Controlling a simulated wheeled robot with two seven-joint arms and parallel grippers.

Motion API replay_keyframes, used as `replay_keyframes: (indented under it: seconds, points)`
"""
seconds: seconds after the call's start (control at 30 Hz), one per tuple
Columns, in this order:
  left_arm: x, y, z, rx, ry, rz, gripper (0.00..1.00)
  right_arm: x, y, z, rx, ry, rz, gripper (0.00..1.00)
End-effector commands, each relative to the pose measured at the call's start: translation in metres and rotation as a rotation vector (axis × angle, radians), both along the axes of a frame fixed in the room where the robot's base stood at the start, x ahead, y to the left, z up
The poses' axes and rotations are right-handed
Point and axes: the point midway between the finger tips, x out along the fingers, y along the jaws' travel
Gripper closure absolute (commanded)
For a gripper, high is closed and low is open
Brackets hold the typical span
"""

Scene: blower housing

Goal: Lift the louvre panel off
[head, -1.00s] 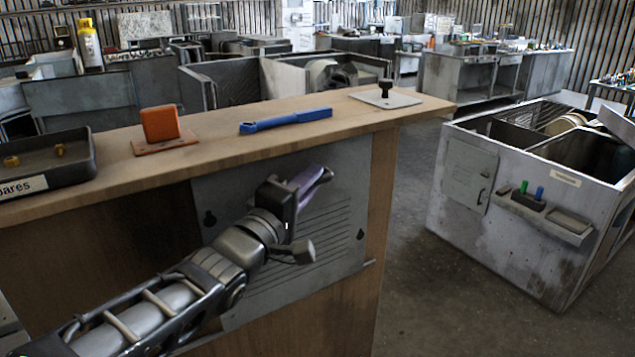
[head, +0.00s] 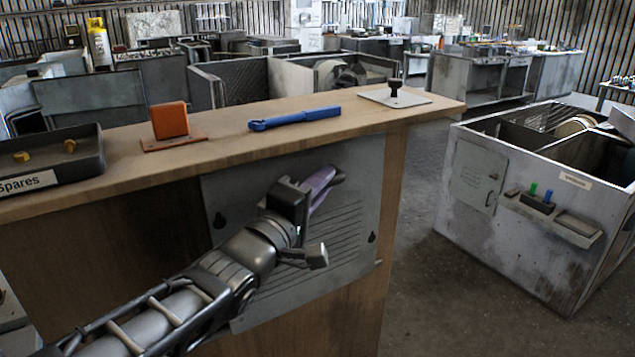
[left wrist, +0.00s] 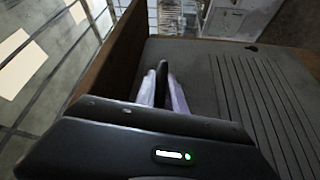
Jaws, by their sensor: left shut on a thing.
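The grey louvre panel (head: 345,240) sits upright against the front of the wooden housing. It has a row of parallel slots and a dark keyhole-shaped mark near its left and right edges. My left gripper (head: 322,188) reaches in from the lower left and is shut at the panel's face. In the left wrist view, its fingers close around a narrow dark piece (left wrist: 162,82) that stands out from the panel, seemingly a handle. The slotted face (left wrist: 262,100) fills the right of that view. My arm hides part of the panel's lower left. My right gripper is not in view.
On the housing's top ledge (head: 225,142) are a black spares tray (head: 50,165), an orange block (head: 170,120), a blue tool (head: 295,118) and a plate with a black knob (head: 395,92). A grey bin (head: 470,215) stands at right. Floor between is clear.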

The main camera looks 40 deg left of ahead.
Motion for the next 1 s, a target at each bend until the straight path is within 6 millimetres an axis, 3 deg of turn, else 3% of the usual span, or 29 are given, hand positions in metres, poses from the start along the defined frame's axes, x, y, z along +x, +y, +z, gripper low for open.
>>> replay_keyframes:
  seconds: [0.7,1.0]
  points:
    - [-0.018,-0.057,-0.001,0.003,-0.005,0.000,1.00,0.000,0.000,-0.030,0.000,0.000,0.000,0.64]
    - [-0.020,-0.064,0.001,0.002,-0.003,0.000,1.00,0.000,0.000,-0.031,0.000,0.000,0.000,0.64]
